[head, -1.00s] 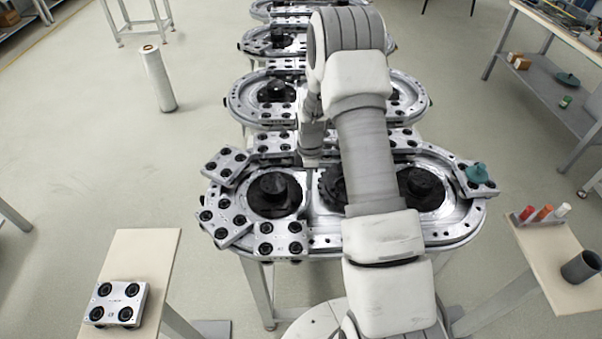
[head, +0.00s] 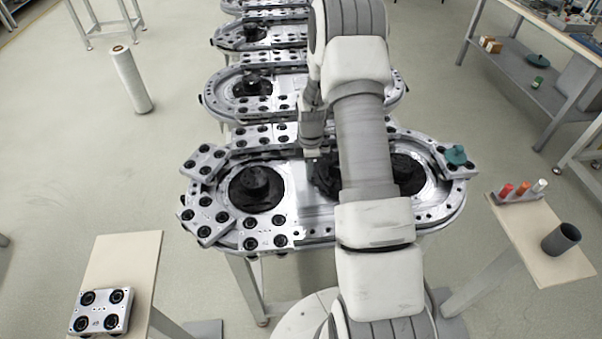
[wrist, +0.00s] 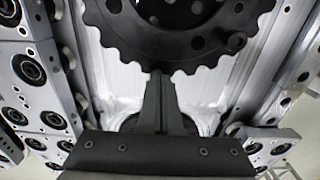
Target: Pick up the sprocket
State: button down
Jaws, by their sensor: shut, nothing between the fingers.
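A black toothed sprocket (wrist: 190,35) with round holes fills the top of the wrist view, cut off by the frame edge. It lies in the silver ring track (wrist: 112,90). In the head view, a dark middle sprocket (head: 322,178) shows beside my arm, which partly hides it; it seems to be the same one. My gripper (wrist: 160,74) is shut and empty, its fingertips at the sprocket's near toothed edge. I cannot tell whether they touch. In the head view, my gripper (head: 316,155) is over the track's middle, its tips hard to make out.
Dark hubbed wheels stand left (head: 257,188) and right (head: 405,176) in the track. Carriages (head: 265,233) line its rim; a teal part (head: 456,155) sits on one at right. Side tables hold a loose carriage (head: 102,311) and a grey cup (head: 561,239).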

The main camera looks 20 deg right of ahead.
aim_at(296, 180)
jog(key=shift+a, duration=0.15)
jog(key=shift+w+a, duration=0.15)
jog(key=shift+a, duration=0.1)
jog(key=a, duration=0.1)
jog(key=a+b, duration=0.1)
jog(key=a, duration=0.1)
jog(key=shift+w+f, duration=0.1)
jog(key=shift+w, duration=0.3)
notch_tip(296, 180, up, 10)
jog(key=shift+b, duration=0.4)
